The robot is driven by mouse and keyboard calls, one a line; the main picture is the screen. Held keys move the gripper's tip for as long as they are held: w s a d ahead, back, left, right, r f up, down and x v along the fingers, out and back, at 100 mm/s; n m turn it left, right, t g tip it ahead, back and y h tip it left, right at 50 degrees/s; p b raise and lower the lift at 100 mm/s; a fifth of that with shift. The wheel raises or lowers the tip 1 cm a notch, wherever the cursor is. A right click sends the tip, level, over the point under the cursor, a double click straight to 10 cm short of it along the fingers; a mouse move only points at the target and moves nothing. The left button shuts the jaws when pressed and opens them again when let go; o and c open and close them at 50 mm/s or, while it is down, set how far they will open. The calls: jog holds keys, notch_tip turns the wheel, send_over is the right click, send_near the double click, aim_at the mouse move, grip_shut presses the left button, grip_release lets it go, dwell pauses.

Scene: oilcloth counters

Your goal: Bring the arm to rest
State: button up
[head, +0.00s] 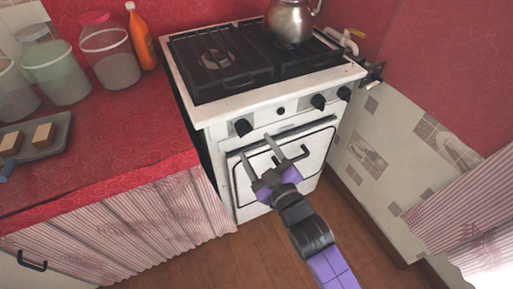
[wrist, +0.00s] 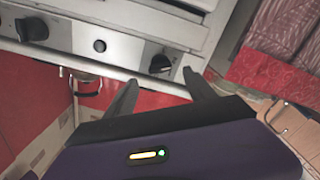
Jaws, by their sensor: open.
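My gripper (head: 260,160) is purple and black with two long fingers. In the head view it is in front of the upper oven door of the white stove (head: 215,116), below the row of black knobs. Its fingers are apart and nothing shows between them. In the wrist view the gripper (wrist: 165,90) also shows both dark fingers spread, with the stove's knob panel (wrist: 130,48) beyond them. I cannot tell whether a fingertip touches the oven door.
A metal kettle (head: 290,22) stands on the stove top. The left counter (head: 120,130) has a red cloth and holds several jars, an orange bottle (head: 141,40) and a grey tray (head: 52,143) with tan blocks. Wooden floor (head: 225,262) is clear in front. A tiled wall (head: 400,150) is at right.

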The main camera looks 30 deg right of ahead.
dwell(0.3)
jog(key=s+r+m+g+p, duration=0.1)
jog(key=s+r+m+p, duration=0.2)
jog(key=s, duration=1.5)
jog(key=s+r+m+g+p, duration=0.2)
jog(key=s+r+p, duration=0.4)
jog(key=s, duration=1.2)
notch_tip(320, 180, up, 2)
jog(key=shift+s+r+m+p, duration=0.2)
jog(key=shift+s+m+p, duration=0.15)
jog(key=shift+m, duration=0.15)
